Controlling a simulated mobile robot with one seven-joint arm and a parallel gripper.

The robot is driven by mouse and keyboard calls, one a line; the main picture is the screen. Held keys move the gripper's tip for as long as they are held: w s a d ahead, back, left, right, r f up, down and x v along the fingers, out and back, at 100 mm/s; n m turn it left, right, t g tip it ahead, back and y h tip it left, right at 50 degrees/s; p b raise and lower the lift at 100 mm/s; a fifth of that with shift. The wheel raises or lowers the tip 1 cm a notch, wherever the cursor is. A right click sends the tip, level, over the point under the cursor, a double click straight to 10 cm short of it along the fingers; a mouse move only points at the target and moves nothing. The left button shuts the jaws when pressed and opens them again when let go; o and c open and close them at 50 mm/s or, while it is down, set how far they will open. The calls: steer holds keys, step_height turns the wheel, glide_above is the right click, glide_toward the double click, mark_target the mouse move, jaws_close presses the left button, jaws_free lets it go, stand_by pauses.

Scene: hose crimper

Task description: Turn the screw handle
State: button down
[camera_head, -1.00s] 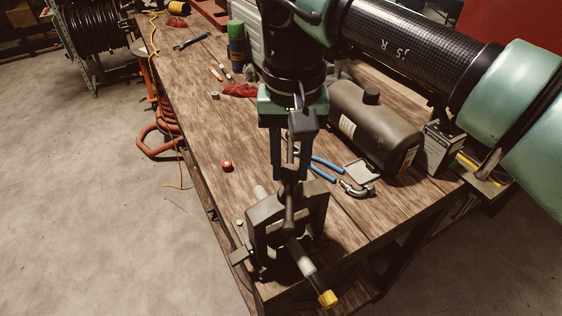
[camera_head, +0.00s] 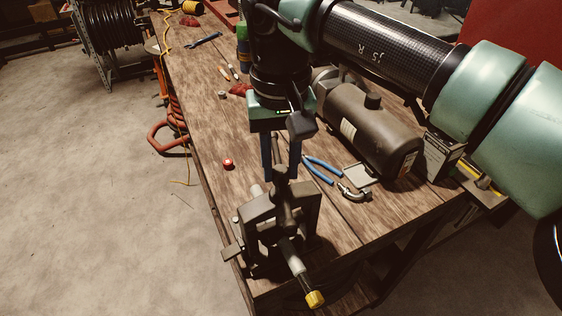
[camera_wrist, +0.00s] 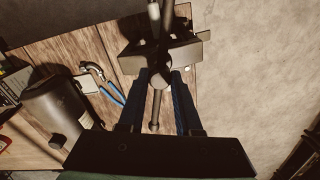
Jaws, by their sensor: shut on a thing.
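The hose crimper (camera_head: 259,215) is a dark metal frame at the near end of the wooden bench. Its screw handle (camera_head: 277,151) is a dark bar through the screw head, standing up from the top of the crimper. It also shows in the wrist view (camera_wrist: 155,108), running between my fingers. My gripper (camera_head: 281,174) points down over the crimper, its blue fingers shut on the handle close to the screw head. In the wrist view my gripper (camera_wrist: 160,78) has one finger on each side of the round screw head. The exact contact is partly hidden in shadow.
A grey tank (camera_head: 366,135), blue-handled pliers (camera_head: 318,170) and a metal fitting (camera_head: 354,192) lie right of the crimper. A small red object (camera_head: 228,164) lies to its left. A yellow-tipped hose end (camera_head: 315,299) sticks out past the bench's near edge.

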mark_target(280, 169)
steer(key=c, duration=1)
jaws_free()
steer(key=shift+s+f, duration=0.15)
steer(key=shift+f, duration=0.25)
steer(key=o, duration=0.4)
steer(key=shift+w, duration=0.2)
steer(key=shift+r, duration=0.15)
steer(key=shift+r, duration=0.1)
step_height(280, 169, up, 13)
steer(key=shift+b, duration=0.35)
